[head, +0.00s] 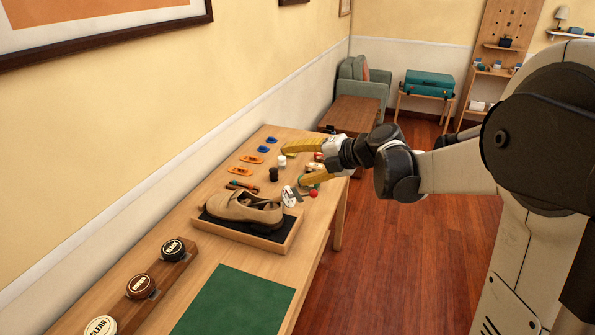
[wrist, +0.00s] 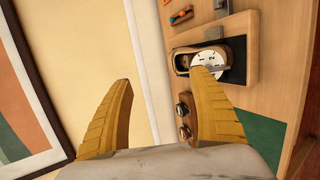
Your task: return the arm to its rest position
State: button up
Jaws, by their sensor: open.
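My arm (head: 455,170) reaches in from the right over the far part of the wooden table. My gripper (head: 293,166) is open, its two yellow fingers spread apart with nothing visible between them. In the wrist view the fingers of my gripper (wrist: 160,85) also stand wide apart, with the wall behind the gap. A tan shoe (head: 245,208) sits on a dark-topped wooden tray (head: 262,240) in front of the gripper, apart from it.
The table (head: 215,250) runs along the left wall. It bears a rack of round tins (head: 140,286), a green mat (head: 235,302), orange items (head: 250,159) and small bottles (head: 282,160). A framed picture (head: 100,25) hangs on the wall. The floor (head: 410,270) right of the table is clear.

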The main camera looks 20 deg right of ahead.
jog(key=s+f+m+g+h, duration=0.2)
jog(key=s+m+h, duration=0.6)
jog(key=s+m, duration=1.9)
notch_tip(320, 180, down, 2)
jog(key=shift+s+f+m, duration=0.2)
jog(key=shift+s+m, duration=0.1)
jog(key=shift+s, duration=0.95)
